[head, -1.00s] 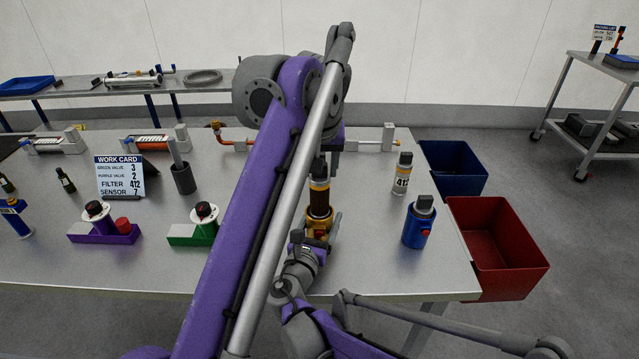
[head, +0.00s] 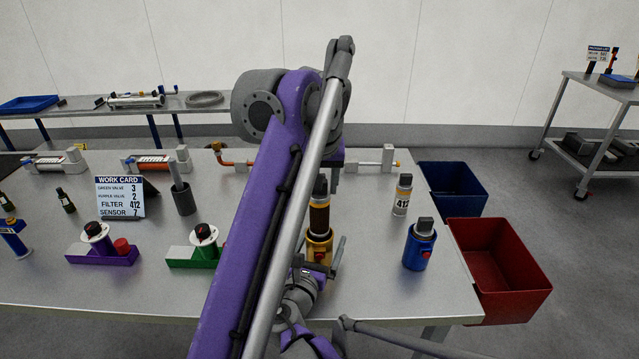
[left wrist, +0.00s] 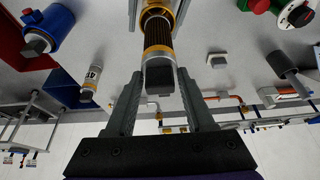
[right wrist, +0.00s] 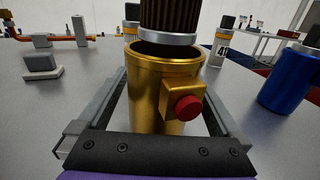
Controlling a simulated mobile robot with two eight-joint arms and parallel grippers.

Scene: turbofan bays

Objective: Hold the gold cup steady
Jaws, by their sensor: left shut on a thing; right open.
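The gold cup (right wrist: 150,92) stands upright on the table, its red button (right wrist: 187,107) facing the right wrist camera. It also shows in the head view (head: 319,247). My right gripper (right wrist: 165,85) is open, one finger on each side of the cup. A brown pleated filter (head: 319,217) with a black top is upright over the cup. Its grey lower ring (right wrist: 166,39) is at the cup's mouth; whether it is inside I cannot tell. My left gripper (left wrist: 160,75) is shut on the filter's black top. My left arm hides part of the head view.
A blue cup (head: 419,247) and a canister marked 412 (head: 402,194) stand to the right. Green (head: 194,256) and purple (head: 103,254) valve blocks and a work card (head: 120,197) are to the left. Red (head: 498,270) and blue (head: 452,190) bins lie beyond the table's right edge.

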